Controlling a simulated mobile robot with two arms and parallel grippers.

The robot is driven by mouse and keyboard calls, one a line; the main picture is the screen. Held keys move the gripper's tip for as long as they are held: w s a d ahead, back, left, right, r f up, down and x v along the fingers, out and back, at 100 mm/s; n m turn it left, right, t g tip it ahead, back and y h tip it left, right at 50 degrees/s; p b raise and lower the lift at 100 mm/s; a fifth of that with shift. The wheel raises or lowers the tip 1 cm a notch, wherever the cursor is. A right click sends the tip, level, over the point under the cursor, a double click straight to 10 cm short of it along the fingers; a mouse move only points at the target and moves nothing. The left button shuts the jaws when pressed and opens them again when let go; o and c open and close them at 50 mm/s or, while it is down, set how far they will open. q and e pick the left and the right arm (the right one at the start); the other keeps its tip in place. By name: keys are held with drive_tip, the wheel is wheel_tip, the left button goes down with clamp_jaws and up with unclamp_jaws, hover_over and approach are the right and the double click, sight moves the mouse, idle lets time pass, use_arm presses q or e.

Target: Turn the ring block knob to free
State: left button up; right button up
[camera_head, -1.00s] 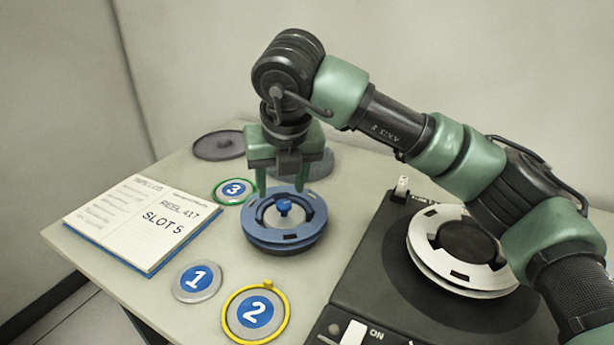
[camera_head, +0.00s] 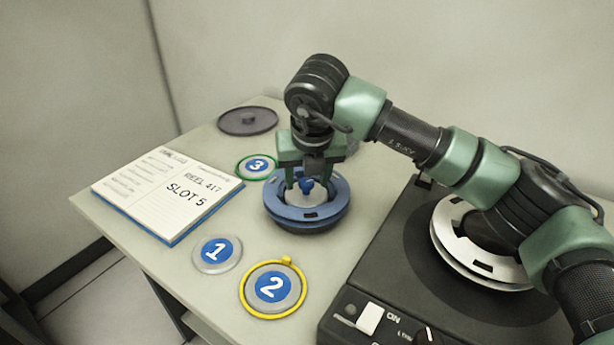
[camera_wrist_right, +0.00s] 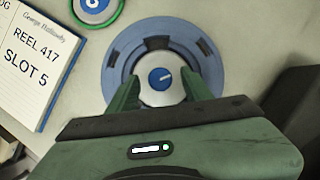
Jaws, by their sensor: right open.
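The ring block (camera_head: 308,213) is a thick blue ring with dark notches, lying flat on the table. Its small blue knob (camera_head: 306,185) stands at the centre on a pale hub. In the right wrist view the knob (camera_wrist_right: 160,78) shows as a blue disc with a white pointer mark aimed to the right. My right gripper (camera_head: 307,187) points down over the ring's centre. It is open, with one green finger on each side of the hub, inside the ring's opening. I cannot tell whether the fingers touch the hub. My left gripper is not in view.
An open notebook (camera_head: 145,195) reading "REEL 417 SLOT 5" lies left. Round markers 1 (camera_head: 217,253), 2 (camera_head: 271,287) and 3 (camera_head: 257,166) lie around the ring. A dark disc (camera_head: 247,120) lies behind. A black machine (camera_head: 375,270) with a white reel (camera_head: 452,240) stands right.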

clamp_jaws()
